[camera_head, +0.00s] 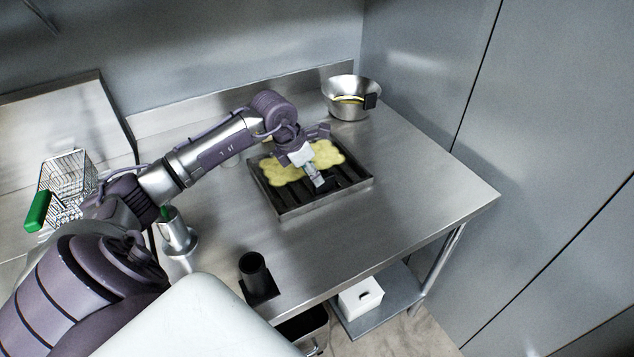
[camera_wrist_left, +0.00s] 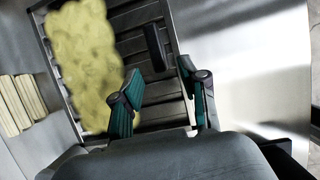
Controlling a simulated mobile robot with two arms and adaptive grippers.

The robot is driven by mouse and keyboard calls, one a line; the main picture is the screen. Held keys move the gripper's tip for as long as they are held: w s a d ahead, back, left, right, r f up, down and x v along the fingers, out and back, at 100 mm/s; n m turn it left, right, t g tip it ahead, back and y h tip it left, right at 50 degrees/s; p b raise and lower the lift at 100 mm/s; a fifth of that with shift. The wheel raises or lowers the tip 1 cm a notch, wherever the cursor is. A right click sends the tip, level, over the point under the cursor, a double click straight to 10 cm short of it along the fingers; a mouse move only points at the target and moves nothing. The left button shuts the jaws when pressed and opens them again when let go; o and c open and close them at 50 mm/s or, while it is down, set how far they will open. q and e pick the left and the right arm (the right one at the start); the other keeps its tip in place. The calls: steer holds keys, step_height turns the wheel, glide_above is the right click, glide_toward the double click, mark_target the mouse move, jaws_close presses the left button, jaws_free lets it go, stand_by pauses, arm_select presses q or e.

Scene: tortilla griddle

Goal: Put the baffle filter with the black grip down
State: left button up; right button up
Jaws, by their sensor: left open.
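The baffle filter (camera_head: 326,199) is a dark slatted metal panel lying flat on the steel table. A lumpy yellow piece covers much of it. In the left wrist view the filter's slats (camera_wrist_left: 133,44) and its black grip (camera_wrist_left: 155,47) show, with the grip standing on the slats beside the yellow piece (camera_wrist_left: 82,60). My left gripper (camera_head: 316,166) is over the filter with its fingers spread. In the wrist view the open fingers (camera_wrist_left: 163,98) are on either side of the grip's line, and nothing is between them. I cannot tell whether a fingertip touches the filter. My right gripper is out of view.
A steel bowl (camera_head: 350,108) stands at the table's back corner. A black cup (camera_head: 253,270) and a steel holder (camera_head: 176,236) stand near the front left. A wire basket with a green handle (camera_head: 38,212) is at far left. The table's right side is clear.

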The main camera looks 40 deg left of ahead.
arm_select(q)
steer(key=d+b+v, duration=0.1)
steer(key=v, duration=0.6)
steer(key=shift+a, duration=0.4)
